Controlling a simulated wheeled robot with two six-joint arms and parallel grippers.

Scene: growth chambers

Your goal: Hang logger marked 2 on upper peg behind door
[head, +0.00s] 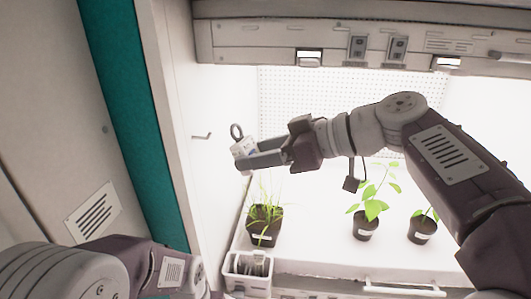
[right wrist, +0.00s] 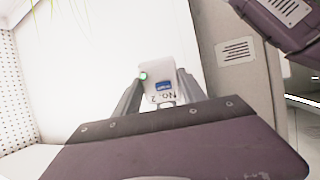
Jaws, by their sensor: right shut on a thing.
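The logger (head: 241,147) is a small white box with a dark ring on top, in the head view. My right gripper (head: 254,156) is shut on it inside the lit chamber. In the right wrist view, the logger (right wrist: 155,76) shows a blue display, a green dot and upside-down lettering that seems to read No. 2. A thin hooked peg (head: 202,136) sticks out of the chamber's left side wall, left of the logger and apart from it. No second peg is seen. My left arm shows at the lower left; its gripper is out of view.
A grassy potted plant (head: 264,226) stands below my right gripper. Two leafy pots (head: 365,226) (head: 422,229) stand further right. A white rack (head: 247,272) sits at the chamber's front left. A teal strip (head: 131,115) runs along the left frame. A perforated wall (head: 310,95) is behind.

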